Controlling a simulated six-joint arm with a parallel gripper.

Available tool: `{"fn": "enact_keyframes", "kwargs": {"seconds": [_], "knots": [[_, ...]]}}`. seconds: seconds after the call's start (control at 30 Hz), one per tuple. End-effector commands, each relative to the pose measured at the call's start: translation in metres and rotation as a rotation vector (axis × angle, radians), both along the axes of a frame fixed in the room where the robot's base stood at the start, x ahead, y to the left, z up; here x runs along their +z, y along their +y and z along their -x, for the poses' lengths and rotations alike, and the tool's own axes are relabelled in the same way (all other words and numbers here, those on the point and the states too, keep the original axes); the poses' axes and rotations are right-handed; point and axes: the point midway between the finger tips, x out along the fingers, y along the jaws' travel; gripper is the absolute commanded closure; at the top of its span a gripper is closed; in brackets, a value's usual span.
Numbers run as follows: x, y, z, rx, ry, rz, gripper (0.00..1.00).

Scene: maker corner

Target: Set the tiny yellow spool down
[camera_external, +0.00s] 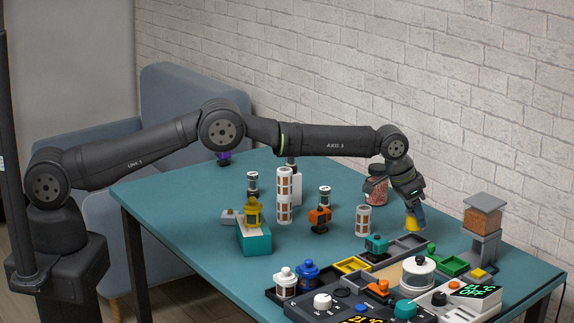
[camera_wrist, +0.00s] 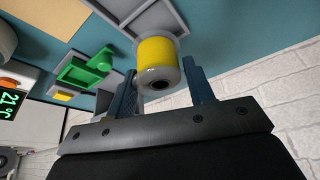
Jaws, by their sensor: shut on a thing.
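The tiny yellow spool (camera_wrist: 157,52) shows in the wrist view as a yellow band with a grey rim and a dark centre hole. It sits between the two fingers of my gripper (camera_wrist: 160,92), which is shut on it. In the external view the yellow spool (camera_external: 413,223) hangs at the tip of my gripper (camera_external: 414,212), low near the far right side of the teal table. A grey-walled tray (camera_wrist: 172,22) lies just beyond the spool in the wrist view. I cannot tell whether the spool touches anything beneath it.
A green holder (camera_wrist: 85,68) lies beside the spool's area. A mesh cylinder (camera_external: 363,220) and a jar with a dark lid (camera_external: 376,188) stand left of my gripper. A grey stand with an orange block (camera_external: 482,222) is at the right. The control panel (camera_external: 345,305) fills the front.

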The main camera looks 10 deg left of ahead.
Motion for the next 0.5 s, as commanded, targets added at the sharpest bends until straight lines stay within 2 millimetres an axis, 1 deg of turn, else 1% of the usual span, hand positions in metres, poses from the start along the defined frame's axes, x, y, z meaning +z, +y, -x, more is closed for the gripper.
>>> {"fn": "enact_keyframes", "kwargs": {"seconds": [0.07,0.17,0.33,0.4,0.5], "knots": [[-0.002,0.000,-0.002,0.000,0.000,0.000,0.75],[-0.011,0.000,-0.002,0.000,0.000,-0.001,0.75],[-0.036,0.000,-0.002,0.000,0.000,-0.001,0.75],[-0.041,0.000,-0.002,0.000,0.000,0.001,0.75],[-0.041,0.000,-0.002,0.000,-0.001,0.002,0.75]]}}
